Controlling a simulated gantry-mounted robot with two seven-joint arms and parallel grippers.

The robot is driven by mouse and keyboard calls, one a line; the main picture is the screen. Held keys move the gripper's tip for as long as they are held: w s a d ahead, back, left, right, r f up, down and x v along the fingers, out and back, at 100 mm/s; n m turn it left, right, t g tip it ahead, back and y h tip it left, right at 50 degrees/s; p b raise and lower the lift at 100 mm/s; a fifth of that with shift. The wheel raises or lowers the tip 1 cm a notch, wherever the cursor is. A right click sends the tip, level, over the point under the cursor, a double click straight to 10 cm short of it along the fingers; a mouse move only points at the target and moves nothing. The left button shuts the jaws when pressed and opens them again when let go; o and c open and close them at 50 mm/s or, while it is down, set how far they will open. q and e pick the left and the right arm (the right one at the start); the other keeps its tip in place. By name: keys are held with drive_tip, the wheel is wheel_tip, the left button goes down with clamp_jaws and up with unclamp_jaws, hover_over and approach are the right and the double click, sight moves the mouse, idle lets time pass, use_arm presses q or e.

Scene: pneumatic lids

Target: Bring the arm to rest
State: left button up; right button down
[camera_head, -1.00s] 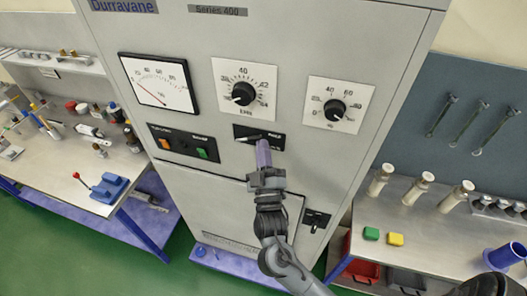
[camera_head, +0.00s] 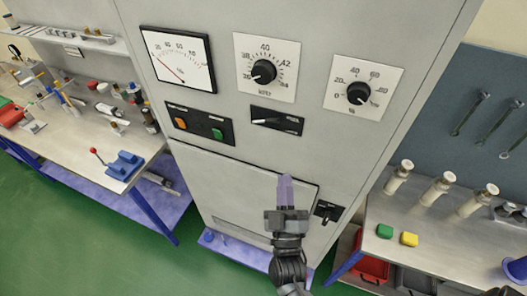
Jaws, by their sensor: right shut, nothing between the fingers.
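My right gripper (camera_head: 286,192) is in front of the lower part of a tall grey cabinet (camera_head: 225,60). Its purple fingers are shut with nothing between them, pointing up in the picture. It is below the black plate with a lever switch (camera_head: 276,121) and appears apart from it. The lever lies roughly sideways on its plate. The gripper overlaps the right part of the cabinet's lower panel (camera_head: 230,184) in the picture. My left gripper is not in view.
The cabinet carries a gauge (camera_head: 179,60), two dials and a switch plate with orange and green buttons (camera_head: 200,124). A bench with tools (camera_head: 72,137) stands left. A right bench (camera_head: 455,237) holds bottles and green and yellow blocks. Green floor (camera_head: 60,240) is open at lower left.

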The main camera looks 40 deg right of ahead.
drive_tip(key=s+a+f+g+y+p, duration=0.2)
drive_tip(key=s+f+g+y+p, duration=0.2)
drive_tip(key=s+f+g+y, duration=0.2)
drive_tip(key=s+a+f+g+y+p, duration=0.2)
drive_tip(key=s+f+g+y+p, duration=0.1)
drive_tip(key=s+f+g+y, duration=0.4)
drive_tip(key=shift+s+a+n+g+y+p, duration=0.25)
drive_tip(key=shift+s+n+g+y+p, duration=0.2)
drive_tip(key=shift+s+g, duration=0.55)
drive_tip(key=shift+w, duration=0.25)
idle(0.8)
